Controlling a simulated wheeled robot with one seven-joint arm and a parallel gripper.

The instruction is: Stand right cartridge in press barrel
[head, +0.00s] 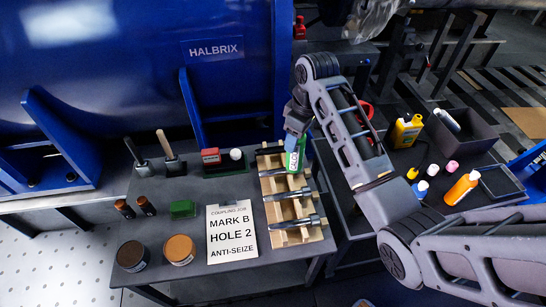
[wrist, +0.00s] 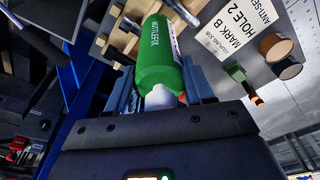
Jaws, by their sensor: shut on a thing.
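A green cartridge (head: 295,156) with white lettering and a white tip is in my gripper (head: 297,133), over the back part of a wooden rack in the head view. The wrist view shows the green cartridge (wrist: 162,65) between the fingers of my gripper (wrist: 165,88), its white tip towards the palm and its flat end away. My gripper is shut on it. I cannot tell whether its far end touches anything. I cannot pick out a press barrel with certainty in either view.
A red block (head: 210,156) is behind. Several bottles and a black bin (head: 470,136) stand on the right bench.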

